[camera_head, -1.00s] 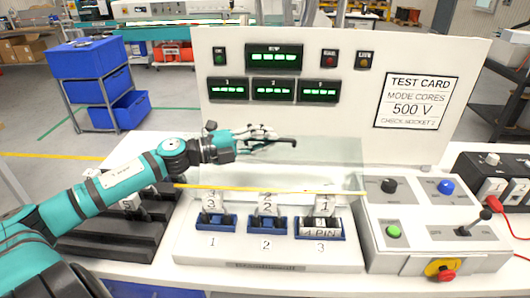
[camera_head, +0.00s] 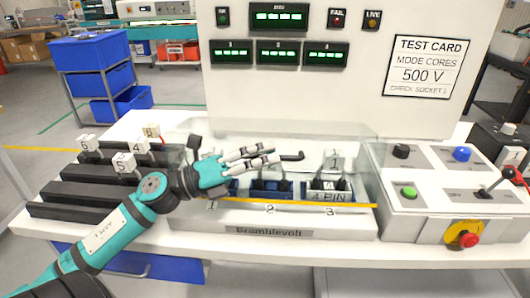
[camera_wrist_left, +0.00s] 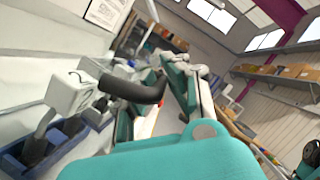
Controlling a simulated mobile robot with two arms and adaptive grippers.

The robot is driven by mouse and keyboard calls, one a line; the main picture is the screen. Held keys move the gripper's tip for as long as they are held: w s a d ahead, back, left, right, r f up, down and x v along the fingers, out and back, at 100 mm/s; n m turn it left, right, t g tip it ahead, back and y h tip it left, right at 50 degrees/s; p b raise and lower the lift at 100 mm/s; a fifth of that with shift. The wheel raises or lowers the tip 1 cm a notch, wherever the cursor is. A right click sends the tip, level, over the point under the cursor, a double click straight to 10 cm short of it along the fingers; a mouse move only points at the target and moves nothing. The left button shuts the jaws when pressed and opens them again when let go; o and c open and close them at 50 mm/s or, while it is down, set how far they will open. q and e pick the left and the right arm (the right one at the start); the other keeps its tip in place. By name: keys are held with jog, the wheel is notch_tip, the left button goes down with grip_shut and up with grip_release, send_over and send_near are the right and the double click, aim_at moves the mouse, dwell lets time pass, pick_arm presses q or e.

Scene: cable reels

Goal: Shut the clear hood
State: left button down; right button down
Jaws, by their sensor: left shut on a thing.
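The clear hood (camera_head: 330,205) covers the numbered sockets on the white tester; its yellow front edge lies low, just above the tester's front. I cannot tell whether it is fully seated. In the left wrist view the dark handle (camera_wrist_left: 133,90) shows close to the fingers (camera_wrist_left: 182,82). My right gripper is not in view.
Plugs with number tags, such as tag 1 (camera_head: 336,160), stand under the hood. Black blocks with tagged plugs (camera_head: 125,163) lie at the left. A control panel with a red knob (camera_head: 468,239) stands right. A display board (camera_head: 330,80) rises behind.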

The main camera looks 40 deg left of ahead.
pick_arm(q)
jog(key=shift+s+d+f+m, duration=0.15)
jog(key=shift+s+f+m, duration=0.05)
jog(key=shift+f+m, duration=0.1)
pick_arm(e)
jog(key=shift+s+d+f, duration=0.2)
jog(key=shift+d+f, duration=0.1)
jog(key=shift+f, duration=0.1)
pick_arm(q)
jog(key=c, duration=1.6)
grip_release()
jog(key=shift+c, duration=0.2)
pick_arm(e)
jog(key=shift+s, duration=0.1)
pick_arm(q)
jog(key=v, duration=1.2)
